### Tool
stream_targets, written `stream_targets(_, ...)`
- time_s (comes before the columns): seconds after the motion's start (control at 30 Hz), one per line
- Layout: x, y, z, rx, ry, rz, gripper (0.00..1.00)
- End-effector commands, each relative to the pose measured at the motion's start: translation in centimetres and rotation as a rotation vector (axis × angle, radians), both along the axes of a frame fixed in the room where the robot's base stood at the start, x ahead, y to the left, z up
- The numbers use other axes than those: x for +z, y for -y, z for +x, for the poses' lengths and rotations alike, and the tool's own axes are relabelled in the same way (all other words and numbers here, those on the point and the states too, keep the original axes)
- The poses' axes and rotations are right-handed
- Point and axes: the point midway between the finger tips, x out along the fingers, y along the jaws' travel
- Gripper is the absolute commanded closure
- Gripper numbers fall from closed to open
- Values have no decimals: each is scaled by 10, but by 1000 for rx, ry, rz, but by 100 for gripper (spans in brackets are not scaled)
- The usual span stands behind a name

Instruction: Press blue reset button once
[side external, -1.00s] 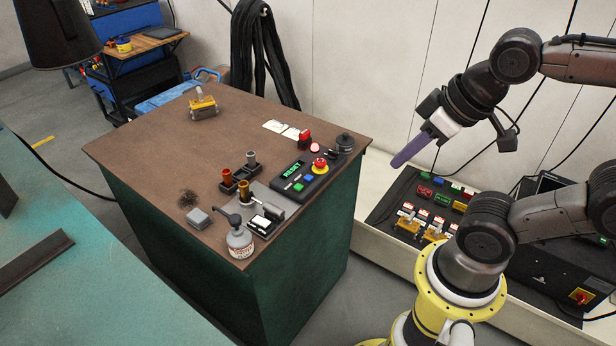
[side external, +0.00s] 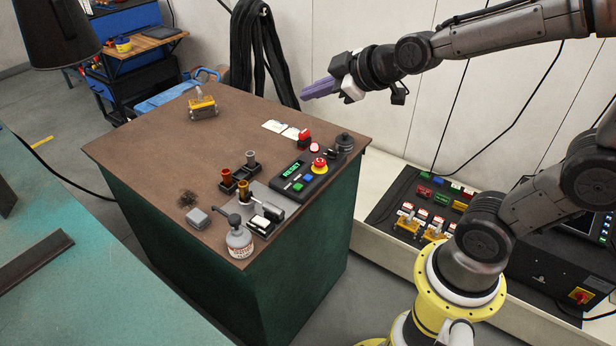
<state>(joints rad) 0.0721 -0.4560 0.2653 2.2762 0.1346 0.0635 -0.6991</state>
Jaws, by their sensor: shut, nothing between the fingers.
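A black control box (side external: 318,186) lies near the right edge of the brown-topped cabinet. It has a green display (side external: 293,169), a blue button (side external: 309,177), a green button (side external: 298,187) and a red mushroom button on a yellow collar (side external: 319,164). The blue button is in plain view with nothing over it. My gripper (side external: 304,92), with purple fingers, is shut and empty. It points left in the air, well above and behind the control box, apart from everything.
A white bottle (side external: 240,242), a holder with copper-coloured nozzles (side external: 240,180) and a grey box (side external: 198,218) stand near the control box. A dark knob-like item (side external: 345,142) and a red-topped item (side external: 304,138) are behind it. The cabinet top's left part (side external: 150,150) is mostly clear.

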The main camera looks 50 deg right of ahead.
Motion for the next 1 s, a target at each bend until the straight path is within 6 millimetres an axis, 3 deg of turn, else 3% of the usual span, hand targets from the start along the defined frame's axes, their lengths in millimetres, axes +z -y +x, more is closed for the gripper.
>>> stream_targets(0.1,-34,25,41,-15,-3,-85,100)
stream_targets(0.2,-67,45,64,-36,-19,-139,100)
stream_targets(0.33,-113,67,76,-69,-73,-167,100)
stream_targets(0.5,-161,81,73,-99,-164,-150,100)
stream_targets(0.7,-186,88,65,-113,-220,-139,100)
stream_targets(1.0,-187,90,64,-117,-223,-137,100)
